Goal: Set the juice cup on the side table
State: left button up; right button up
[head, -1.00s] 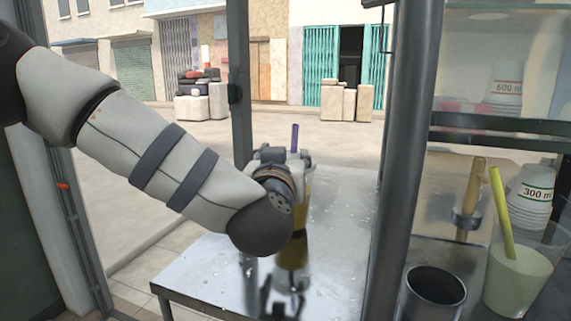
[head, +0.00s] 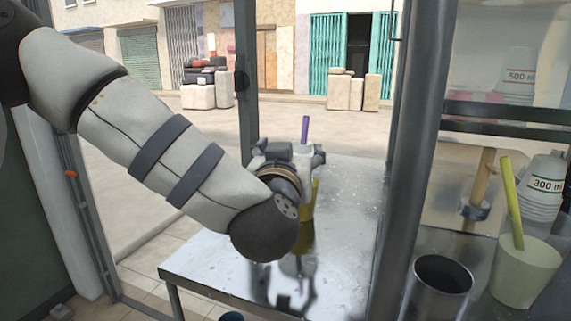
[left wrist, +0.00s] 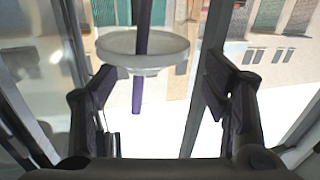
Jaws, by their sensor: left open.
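The juice cup (head: 314,194) holds yellow juice and a purple straw (head: 305,129). It appears to stand upright on the wet, shiny metal side table (head: 225,268), with its reflection below. My left forearm hides part of it. My left gripper (head: 302,156) is open at the cup's upper part, on the near side. My right gripper is not in view.
A dark post (head: 400,170) stands right of the side table. Beyond it are a metal cup (head: 440,285), a pale drink with a yellow-green straw (head: 526,270) and stacked 300 ml cups (head: 542,190). The table's right part is clear.

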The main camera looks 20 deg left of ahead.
pick_arm(q)
jog(key=v, duration=1)
